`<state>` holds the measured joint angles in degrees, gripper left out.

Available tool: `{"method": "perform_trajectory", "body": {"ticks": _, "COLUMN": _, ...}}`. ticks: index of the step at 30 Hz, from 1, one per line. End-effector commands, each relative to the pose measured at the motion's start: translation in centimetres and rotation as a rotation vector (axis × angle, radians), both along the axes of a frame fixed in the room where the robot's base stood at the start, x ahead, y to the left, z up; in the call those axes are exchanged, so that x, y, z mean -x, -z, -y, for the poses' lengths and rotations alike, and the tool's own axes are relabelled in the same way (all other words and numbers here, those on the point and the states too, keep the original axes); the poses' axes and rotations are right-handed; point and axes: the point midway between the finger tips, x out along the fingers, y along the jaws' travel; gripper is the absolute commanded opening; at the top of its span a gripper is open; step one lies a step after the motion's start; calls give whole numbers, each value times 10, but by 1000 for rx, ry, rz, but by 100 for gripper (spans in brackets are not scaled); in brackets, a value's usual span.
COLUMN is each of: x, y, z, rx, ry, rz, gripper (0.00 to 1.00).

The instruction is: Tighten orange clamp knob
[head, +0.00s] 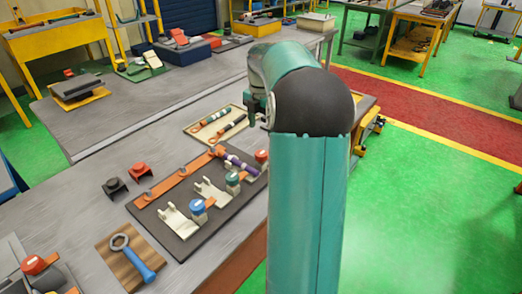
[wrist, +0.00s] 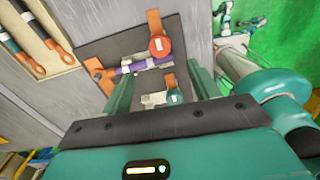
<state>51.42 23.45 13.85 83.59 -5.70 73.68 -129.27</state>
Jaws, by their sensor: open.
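The orange clamp knob (head: 261,156), red-orange with a pale label, stands at the far right end of a dark board (head: 180,242). In the wrist view the knob (wrist: 158,46) lies ahead, beyond my fingertips. A purple-banded cable (wrist: 132,66) with an orange lug lies across the clamp beside the knob. My gripper (wrist: 163,78) is open and empty; its two teal fingers show on either side of the green knob (wrist: 174,98). I cannot tell its height above the board. In the head view my arm hides most of the gripper.
Blue (head: 197,207) and green (head: 232,178) clamp knobs stand on the same board with empty cream cradles. A tray of cables (head: 196,130) lies behind it.

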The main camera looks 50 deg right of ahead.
Motion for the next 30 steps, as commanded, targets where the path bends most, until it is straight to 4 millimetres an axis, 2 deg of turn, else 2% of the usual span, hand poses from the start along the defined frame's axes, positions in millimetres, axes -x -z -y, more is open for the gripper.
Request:
{"method": "perform_trajectory", "body": {"ticks": 1, "x": 0, "y": 11, "z": -1, "rx": -3, "ry": 0, "rz": -3, "gripper": 61}}
{"method": "perform_trajectory", "body": {"ticks": 9, "x": 0, "y": 64, "z": -1, "rx": -2, "ry": 0, "rz": -2, "gripper": 61}}
{"method": "perform_trajectory", "body": {"ticks": 15, "x": 0, "y": 94, "z": -1, "rx": -1, "ry": 1, "rz": -1, "gripper": 61}}
{"method": "perform_trajectory", "body": {"ticks": 20, "x": 0, "y": 103, "z": -1, "rx": 1, "ry": 1, "rz": 1, "gripper": 61}}
{"method": "perform_trajectory", "body": {"ticks": 27, "x": 0, "y": 104, "z": -1, "rx": 1, "ry": 1, "rz": 1, "gripper": 61}}
{"method": "perform_trajectory", "body": {"ticks": 29, "x": 0, "y": 104, "z": -1, "rx": 1, "ry": 1, "rz": 1, "gripper": 51}}
{"method": "perform_trajectory", "body": {"ticks": 30, "x": 0, "y": 104, "z": -1, "rx": 1, "ry": 1, "rz": 1, "gripper": 43}}
